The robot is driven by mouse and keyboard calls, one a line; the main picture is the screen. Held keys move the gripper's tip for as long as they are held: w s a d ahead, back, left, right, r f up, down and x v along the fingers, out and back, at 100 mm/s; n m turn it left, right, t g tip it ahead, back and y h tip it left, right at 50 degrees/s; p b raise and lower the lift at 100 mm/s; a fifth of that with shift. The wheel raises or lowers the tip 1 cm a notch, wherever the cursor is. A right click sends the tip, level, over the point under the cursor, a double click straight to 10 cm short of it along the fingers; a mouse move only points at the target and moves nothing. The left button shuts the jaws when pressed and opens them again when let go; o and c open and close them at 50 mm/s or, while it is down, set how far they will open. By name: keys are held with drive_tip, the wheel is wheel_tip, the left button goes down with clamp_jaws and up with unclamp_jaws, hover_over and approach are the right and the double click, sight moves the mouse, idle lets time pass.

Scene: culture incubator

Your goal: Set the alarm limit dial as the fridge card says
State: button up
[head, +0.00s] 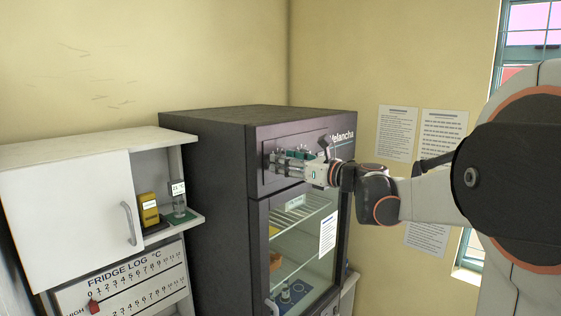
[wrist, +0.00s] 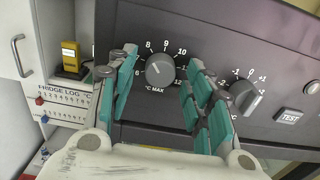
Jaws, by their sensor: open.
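The alarm limit dial (wrist: 160,69) is a round grey knob marked °C MAX, with numbers around it on the dark fridge panel. Its pointer setting is too small to read surely. My gripper (wrist: 163,58) is open, with one teal-padded finger on each side of the dial in the wrist view; I cannot tell whether they touch it. In the head view my gripper (head: 287,160) is at the fridge's upper panel and hides the dial. A white card (head: 327,234) is on the fridge's glass door; its text is unreadable.
A second knob (wrist: 245,97), with a scale around zero, and a TEST button (wrist: 288,116) lie to the right. The fridge log board (head: 125,283) with a red marker (head: 94,307) hangs below the white cabinet (head: 70,210). A yellow device (head: 149,209) stands on its shelf.

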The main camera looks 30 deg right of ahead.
drive_tip(key=shift+s, duration=0.15)
drive_tip(key=shift+c, duration=0.8)
drive_tip(key=c, duration=0.9)
drive_tip(key=shift+n, duration=0.3)
drive_tip(key=shift+n+b, duration=1.65)
drive_tip(key=shift+n, duration=1.95)
